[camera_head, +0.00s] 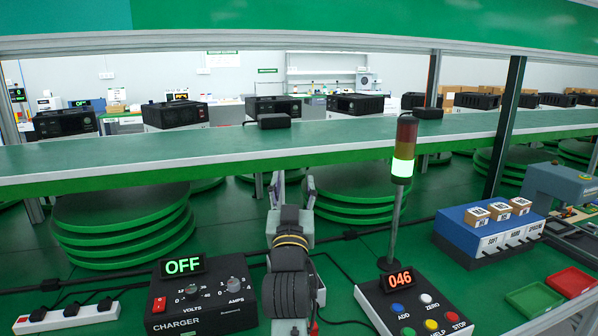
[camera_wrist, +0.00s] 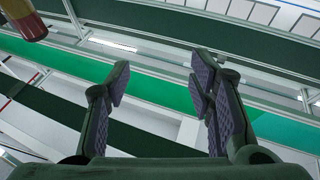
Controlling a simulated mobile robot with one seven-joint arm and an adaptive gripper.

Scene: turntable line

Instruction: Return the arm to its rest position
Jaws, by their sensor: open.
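My gripper (camera_head: 292,190) is at the middle of the head view, on my arm that rises from the bottom centre. Its two fingers point up and away, just below the front edge of the green shelf (camera_head: 240,160). In the wrist view my gripper (camera_wrist: 160,95) has its fingers spread wide, with purple pads and nothing between them.
A signal light (camera_head: 404,150) with its green part lit stands right of my arm. A charger box (camera_head: 204,303) reading OFF is left, a button panel (camera_head: 420,308) reading 046 right. A blue box (camera_head: 470,232), green tray (camera_head: 534,299) and red tray (camera_head: 571,281) lie further right.

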